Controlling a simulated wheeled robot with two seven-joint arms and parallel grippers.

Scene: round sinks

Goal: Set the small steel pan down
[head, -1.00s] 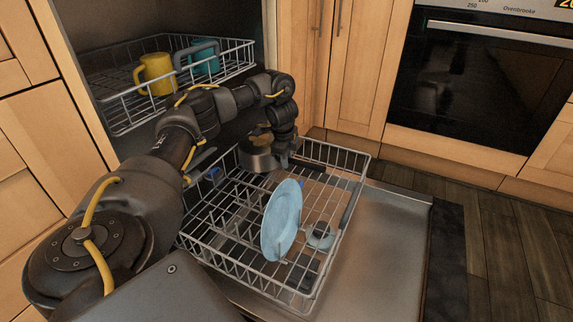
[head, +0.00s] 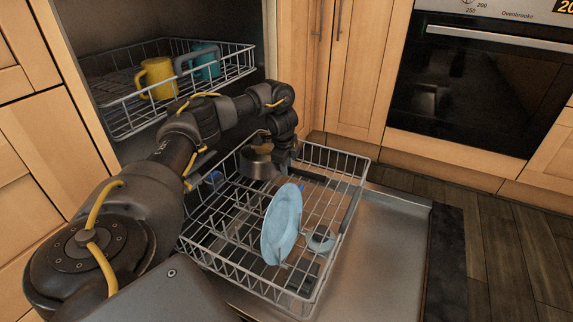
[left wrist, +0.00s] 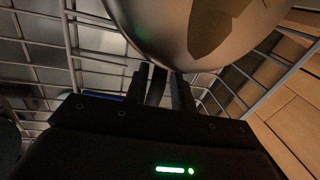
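The small steel pan (head: 257,166) is at the back of the lower dishwasher rack (head: 340,160), partly hidden by my left arm. In the left wrist view the rounded steel side of the pan (left wrist: 205,25) fills the top, just beyond the fingers. My left gripper (head: 281,163) is beside the pan. In the left wrist view its fingers (left wrist: 160,88) are close together around a dark piece that looks like the pan's handle. I cannot tell whether the pan's base touches the rack wires. My right gripper is not in view.
A light blue plate (head: 282,224) stands upright in the lower rack, with a small blue-grey round item (head: 320,239) beside it. The upper rack (head: 130,119) holds a yellow mug (head: 158,77) and a teal mug (head: 206,62). The open door (head: 385,230) is bare at right.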

